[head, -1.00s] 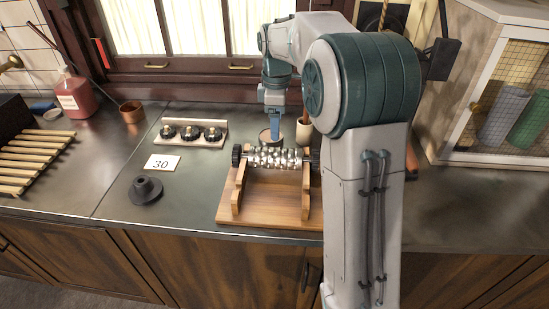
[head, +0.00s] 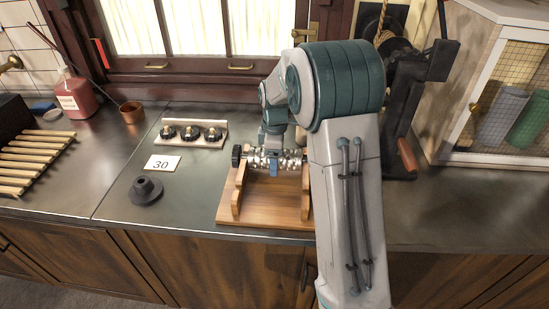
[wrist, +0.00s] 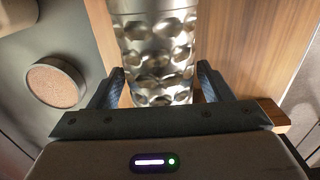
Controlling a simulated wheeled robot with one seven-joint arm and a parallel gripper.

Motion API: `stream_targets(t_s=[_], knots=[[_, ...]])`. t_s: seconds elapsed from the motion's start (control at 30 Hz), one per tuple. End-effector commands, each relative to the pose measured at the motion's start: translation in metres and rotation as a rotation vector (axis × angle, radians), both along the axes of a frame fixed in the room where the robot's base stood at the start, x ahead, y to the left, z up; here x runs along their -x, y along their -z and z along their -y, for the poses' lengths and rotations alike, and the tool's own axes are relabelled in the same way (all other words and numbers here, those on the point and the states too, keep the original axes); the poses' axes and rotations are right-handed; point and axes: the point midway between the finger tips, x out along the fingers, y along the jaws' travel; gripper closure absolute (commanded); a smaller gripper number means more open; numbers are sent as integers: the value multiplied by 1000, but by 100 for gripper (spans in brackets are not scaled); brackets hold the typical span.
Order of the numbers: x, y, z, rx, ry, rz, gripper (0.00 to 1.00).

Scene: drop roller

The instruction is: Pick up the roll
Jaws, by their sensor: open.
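The roll (head: 256,154) is a shiny metal roller with a dimpled surface and dark knobs at its ends. It lies across a wooden stand (head: 265,217) on the counter. My gripper (head: 274,168) is at the middle of the roll in the head view. In the wrist view the roll (wrist: 155,55) runs between the two blue fingers of my gripper (wrist: 158,88). The fingers are open, one on each side of the roll, with a small gap visible at the sides. My arm hides the right end of the roll in the head view.
A black stepped piece (head: 146,189) and a card reading 30 (head: 162,163) lie left of the stand. A holder with several dark knobs (head: 194,134) is behind them. A dark crank machine (head: 405,100) stands right of my arm. A round cork-faced piece (wrist: 55,83) shows in the wrist view.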

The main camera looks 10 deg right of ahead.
Motion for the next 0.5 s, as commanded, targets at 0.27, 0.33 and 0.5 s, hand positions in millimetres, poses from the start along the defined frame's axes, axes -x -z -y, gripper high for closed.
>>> stream_targets(t_s=[0.27,0.33,0.5], knots=[[0,0,0,0,0,0,58],[0,0,0,0,1,0,77],[0,0,0,0,1,1,100]])
